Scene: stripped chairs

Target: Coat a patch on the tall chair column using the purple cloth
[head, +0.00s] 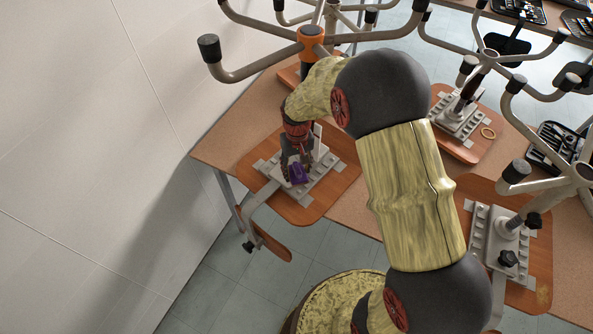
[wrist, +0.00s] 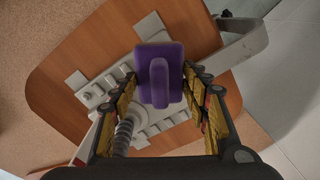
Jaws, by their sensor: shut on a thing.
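The purple cloth (head: 298,174) looks like a small block with a raised grip. It also shows in the wrist view (wrist: 160,75), between the fingers of my gripper (wrist: 161,92). My gripper (head: 293,170) is shut on it and points down over the grey plate of an upturned wooden seat (head: 326,198). A grey ribbed column (wrist: 123,135) shows low in the wrist view, beside the left finger. An upturned chair base with an orange hub (head: 310,36) stands behind my arm; my arm hides part of its column. I cannot tell which column is the tall one.
Other upturned chair bases stand right, with grey legs (head: 553,97) reaching over the table (head: 222,146). A pale wall (head: 90,130) is close on the left. A bent bar (head: 262,193) overhangs the table edge.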

